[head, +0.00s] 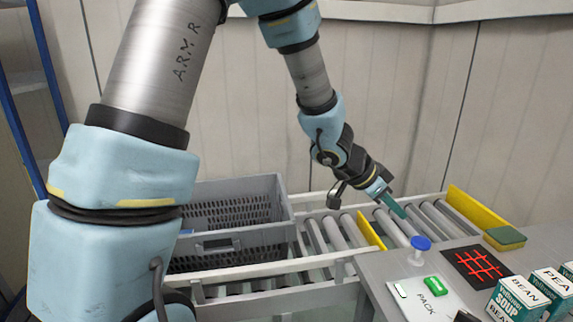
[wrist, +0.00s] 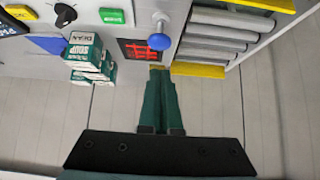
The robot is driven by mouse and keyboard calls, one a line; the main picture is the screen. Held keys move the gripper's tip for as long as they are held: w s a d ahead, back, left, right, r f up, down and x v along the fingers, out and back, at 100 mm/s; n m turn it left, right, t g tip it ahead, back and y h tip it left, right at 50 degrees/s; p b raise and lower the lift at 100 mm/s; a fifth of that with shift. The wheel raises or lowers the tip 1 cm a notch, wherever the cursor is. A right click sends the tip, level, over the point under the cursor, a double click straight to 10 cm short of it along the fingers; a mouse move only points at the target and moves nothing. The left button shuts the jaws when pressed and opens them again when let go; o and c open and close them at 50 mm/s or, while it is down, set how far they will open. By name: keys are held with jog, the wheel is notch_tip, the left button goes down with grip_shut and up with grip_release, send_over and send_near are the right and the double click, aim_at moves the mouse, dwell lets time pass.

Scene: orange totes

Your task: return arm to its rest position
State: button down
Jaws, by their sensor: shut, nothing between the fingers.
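My gripper (head: 402,212) hangs at the end of my outstretched arm, pointing down and to the right above the roller conveyor (head: 443,222). Its green fingers are shut together with nothing between them. The fingers also show in the wrist view (wrist: 158,74), pressed side by side, with the blue knob beyond their tips. My arm reaches across the head view from the left, over the grey crate.
A grey crate (head: 230,243) sits on the conveyor at left. A blue-topped knob (head: 421,243) stands near the gripper. Yellow guides (head: 485,218) edge the rollers.

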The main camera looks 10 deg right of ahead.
jog(key=w+a+n+t+y, duration=0.3)
jog(key=w+a+n, duration=0.3)
jog(key=a, duration=0.6)
jog(key=w+a+n+t+y, duration=0.3)
jog(key=w+a, duration=0.5)
jog(key=a, duration=0.5)
jog(key=s+a+n+g+y, duration=0.1)
jog(key=s+a+n, duration=0.3)
jog(key=a, duration=0.4)
jog(key=s+a+n+g+y, duration=0.1)
jog(key=s+a+n+g, duration=0.2)
jog(key=s+a, duration=0.3)
jog(key=a+n, duration=0.1)
jog(key=a, duration=0.2)
jog(key=shift+y, duration=0.4)
jog(key=shift+f, duration=0.1)
